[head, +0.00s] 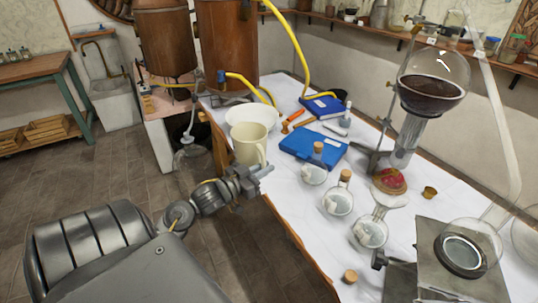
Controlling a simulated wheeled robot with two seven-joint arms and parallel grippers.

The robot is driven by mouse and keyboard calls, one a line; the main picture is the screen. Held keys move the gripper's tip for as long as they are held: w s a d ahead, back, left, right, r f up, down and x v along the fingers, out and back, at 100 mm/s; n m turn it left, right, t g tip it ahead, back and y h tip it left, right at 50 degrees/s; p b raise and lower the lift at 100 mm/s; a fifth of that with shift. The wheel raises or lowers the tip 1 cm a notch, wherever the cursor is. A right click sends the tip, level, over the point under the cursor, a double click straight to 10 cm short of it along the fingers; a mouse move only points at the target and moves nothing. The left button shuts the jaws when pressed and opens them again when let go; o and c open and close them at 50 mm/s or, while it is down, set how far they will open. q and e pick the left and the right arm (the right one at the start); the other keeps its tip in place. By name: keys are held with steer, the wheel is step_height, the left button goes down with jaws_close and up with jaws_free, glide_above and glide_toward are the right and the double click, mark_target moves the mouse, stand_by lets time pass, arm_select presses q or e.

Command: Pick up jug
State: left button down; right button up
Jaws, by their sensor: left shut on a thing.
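The jug (248,144) is cream-coloured, with its handle on the right side. It stands roughly upright in front of a white bowl, near the left edge of the white-covered table. My left gripper (260,171) comes in from the lower left and is shut on the jug, at its lower right near the handle. The exact grip and the jug's base are partly hidden by the gripper, and I cannot tell whether the base touches the table. My right gripper is not in view.
The white bowl (252,120) is close behind the jug. A blue case (305,143) lies to the right, with several corked flasks (338,201) in front of it. A tall glass apparatus (432,85) stands at the right. Copper vessels (228,45) with yellow hoses stand behind.

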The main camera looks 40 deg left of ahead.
arm_select(q)
steer(key=shift+s+d+r, duration=0.1)
steer(key=shift+s+r, duration=0.15)
steer(key=shift+s, duration=0.25)
steer(key=shift+s+r, duration=0.25)
steer(key=shift+s, duration=0.25)
steer(key=shift+s, duration=0.1)
steer(key=shift+r, duration=0.15)
stand_by(0.4)
